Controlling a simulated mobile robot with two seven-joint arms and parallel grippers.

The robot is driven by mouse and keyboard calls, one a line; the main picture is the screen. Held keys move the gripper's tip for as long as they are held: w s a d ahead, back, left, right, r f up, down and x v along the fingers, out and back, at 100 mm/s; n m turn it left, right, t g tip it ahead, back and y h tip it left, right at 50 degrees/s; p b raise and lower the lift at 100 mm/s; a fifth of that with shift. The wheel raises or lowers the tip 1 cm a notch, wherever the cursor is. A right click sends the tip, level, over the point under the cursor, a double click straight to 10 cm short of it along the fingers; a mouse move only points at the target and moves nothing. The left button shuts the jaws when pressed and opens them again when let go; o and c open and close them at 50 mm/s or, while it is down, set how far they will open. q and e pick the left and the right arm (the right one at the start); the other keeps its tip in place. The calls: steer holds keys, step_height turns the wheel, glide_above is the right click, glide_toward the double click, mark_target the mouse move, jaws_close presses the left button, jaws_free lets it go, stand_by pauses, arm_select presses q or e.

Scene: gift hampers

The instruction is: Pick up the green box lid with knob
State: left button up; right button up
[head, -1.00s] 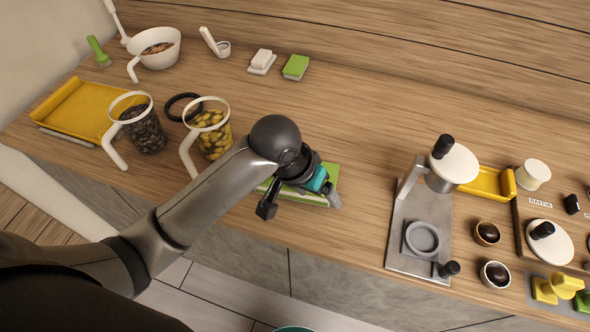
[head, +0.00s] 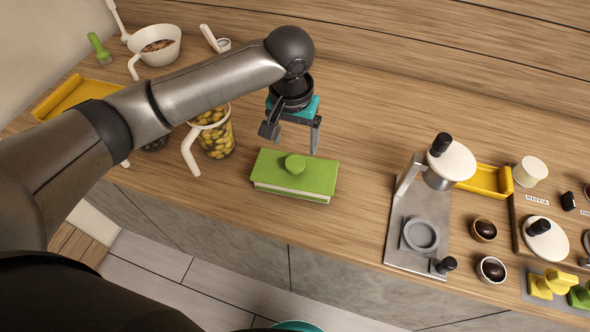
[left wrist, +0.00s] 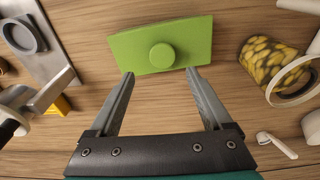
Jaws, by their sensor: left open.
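The green box lid with knob (head: 312,177) lies on a low, light-sided box on the counter, left of centre. Its round green knob (head: 295,164) stands up from the middle. In the left wrist view the lid (left wrist: 138,47) is seen from above, beyond the fingertips, with the knob (left wrist: 162,56) facing the camera. My left gripper (head: 291,140) is open and empty. It is above the counter, just behind the lid, and not touching it; in the left wrist view its fingers (left wrist: 160,72) are spread and point toward the lid's near edge. My right gripper is not in view.
A jug of yellow-green pieces (head: 215,138) stands left of the lid. A metal stand with a white-topped press (head: 412,228) is to the right, with small dark-filled bowls (head: 485,231) beyond. The counter between lid and stand is clear.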

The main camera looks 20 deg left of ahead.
arm_select(q)
glide_above(295, 163)
steer(key=f, duration=0.4)
steer(key=shift+s+d+f, duration=0.2)
steer(key=shift+s+f, duration=0.15)
steer(key=shift+s, duration=0.05)
steer(key=shift+w+a+f+b, duration=0.1)
steer(key=shift+w+f+b, duration=0.1)
steer(key=shift+f, duration=1.1)
steer(key=shift+w+a+f+b, duration=0.1)
steer(key=shift+w+f+b, duration=0.05)
steer(key=shift+f, duration=1.15)
steer(key=c, duration=1.3)
